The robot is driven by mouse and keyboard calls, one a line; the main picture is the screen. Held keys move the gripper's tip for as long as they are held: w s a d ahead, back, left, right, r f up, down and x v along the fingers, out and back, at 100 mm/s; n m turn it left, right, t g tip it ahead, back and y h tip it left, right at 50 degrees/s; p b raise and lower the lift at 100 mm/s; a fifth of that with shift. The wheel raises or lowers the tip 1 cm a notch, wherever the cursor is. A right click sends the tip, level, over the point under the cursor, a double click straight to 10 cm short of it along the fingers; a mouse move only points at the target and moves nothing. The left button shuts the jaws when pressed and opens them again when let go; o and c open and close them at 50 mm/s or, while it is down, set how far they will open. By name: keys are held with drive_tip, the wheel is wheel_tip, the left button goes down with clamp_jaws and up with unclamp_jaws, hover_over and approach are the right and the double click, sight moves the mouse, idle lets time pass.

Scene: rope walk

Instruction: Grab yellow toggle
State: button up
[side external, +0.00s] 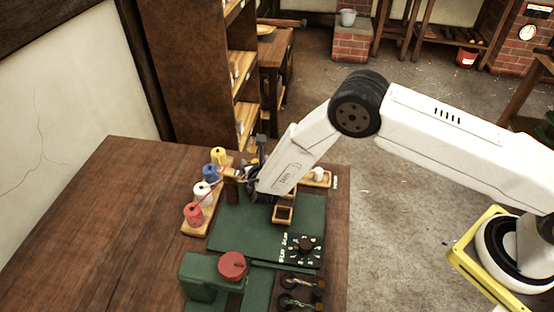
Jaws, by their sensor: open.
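I cannot make out a separate yellow toggle in the side external view. The only clearly yellow piece on the table is the spool-like yellow piece (218,156) at the far end of the spool row. My gripper (250,172) is low over the far part of the green board (240,222), just right of the blue and yellow spools. It is open, and its fingers are small and partly hidden by my own wrist. I cannot tell what lies between or under them.
White (202,192), red (193,214) and blue (209,173) spools stand left of the board. A small wooden box (283,214), a tray (327,181), a black dial (303,249) and a red knob (232,265) are nearby. The table's left side (110,220) is clear.

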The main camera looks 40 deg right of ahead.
idle(0.3)
clamp_jaws()
drive_tip(key=shift+r, duration=0.15)
drive_tip(key=shift+r, duration=0.8)
drive_tip(key=s+d+r, duration=0.3)
drive_tip(key=s+r, duration=0.8)
drive_tip(key=s, duration=0.2)
drive_tip(key=shift+s, duration=0.35)
drive_tip(key=shift+r, duration=0.1)
